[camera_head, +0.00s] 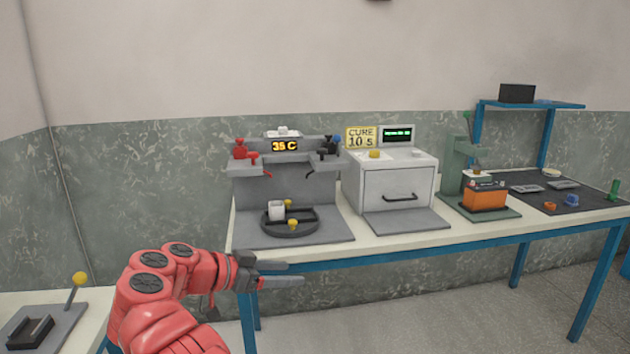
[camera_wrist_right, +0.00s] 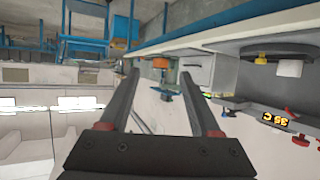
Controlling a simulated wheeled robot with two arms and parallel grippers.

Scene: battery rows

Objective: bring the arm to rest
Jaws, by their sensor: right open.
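My right gripper (camera_head: 280,273) is at the end of the red arm, in front of the long table's near left edge in the head view. Its two dark fingers point right and are apart, with nothing between them. In the right wrist view the open fingers (camera_wrist_right: 172,100) also show, with only the distant room between them. My left gripper is in neither view.
A long table (camera_head: 400,242) with blue legs carries a grey station with a round black holder (camera_head: 290,228) and white cup (camera_head: 276,211), a curing box (camera_head: 398,186), and a green press with an orange battery (camera_head: 485,198). A lever fixture (camera_head: 45,325) stands at lower left. Floor is clear at right.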

